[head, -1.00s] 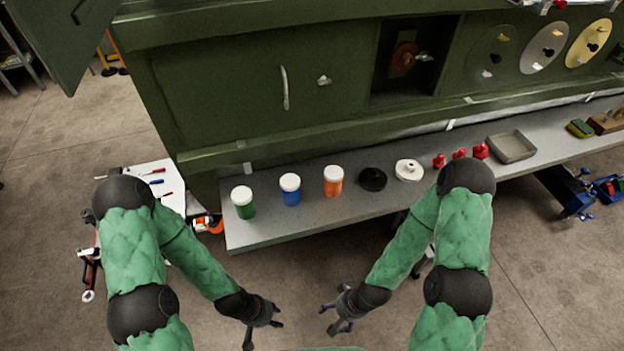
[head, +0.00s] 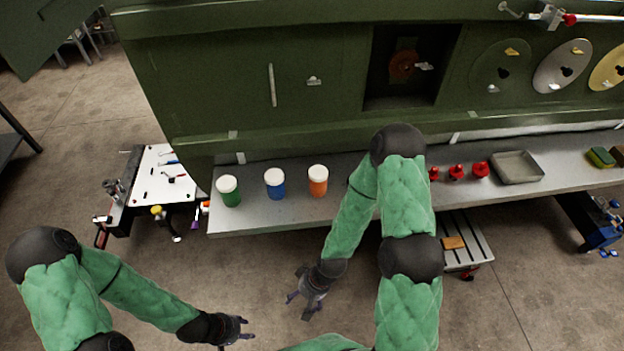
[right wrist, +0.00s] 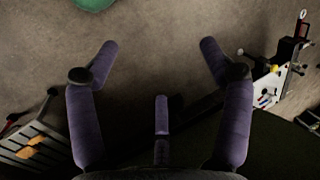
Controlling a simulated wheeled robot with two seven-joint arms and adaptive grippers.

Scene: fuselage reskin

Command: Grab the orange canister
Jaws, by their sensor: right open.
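The orange canister (head: 318,181) has a white lid and stands upright on the grey shelf (head: 250,222), right of a blue canister (head: 275,184) and a green canister (head: 229,191). My right gripper (head: 304,300) is open and empty, in front of and below the shelf edge, apart from the canister. Its spread purple fingers also show in the right wrist view (right wrist: 160,85) with only floor between them. My left gripper (head: 242,330) is low at the bottom, away from the shelf; its opening is too small to read.
Red parts (head: 457,172) and a grey tray (head: 517,167) sit farther right on the shelf. The green fuselage panel (head: 250,90) rises behind it. A white tool cart (head: 160,180) stands at the left. My right arm hides part of the shelf.

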